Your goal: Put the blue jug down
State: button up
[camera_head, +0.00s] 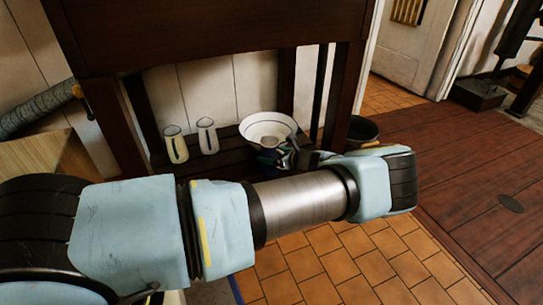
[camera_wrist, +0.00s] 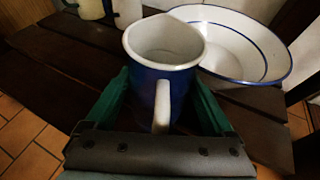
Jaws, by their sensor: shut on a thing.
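The blue jug (camera_wrist: 145,82) has a white inside and a white handle that faces my wrist camera. My gripper (camera_wrist: 162,97) has its green fingers on either side of the jug and is shut on it. The jug looks roughly upright above or on the dark slatted lower shelf (camera_wrist: 45,72); I cannot tell whether its base touches the slats. In the head view the jug (camera_head: 267,157) shows small and partly hidden at my gripper (camera_head: 284,158), at the front of the shelf (camera_head: 224,160).
A wide white bowl with a blue rim (camera_head: 267,122) stands close behind the jug. Two pale tall vessels (camera_head: 175,146) (camera_head: 207,138) stand to the left. Bare slats lie left of the jug. A dark pot (camera_head: 363,130) stands right of the shelf. The table top (camera_head: 210,35) overhangs the shelf.

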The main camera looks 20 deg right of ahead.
jog(key=shift+f, duration=0.15)
jog(key=o, duration=1.3)
jog(key=shift+o, duration=0.2)
jog(key=shift+s+r, duration=0.15)
jog(key=shift+r, duration=0.1)
jog(key=p+v, duration=0.3)
jog(key=v, duration=0.8)
jog(key=shift+s, duration=0.35)
jog(key=shift+d+r, duration=0.1)
jog(key=shift+d, duration=0.05)
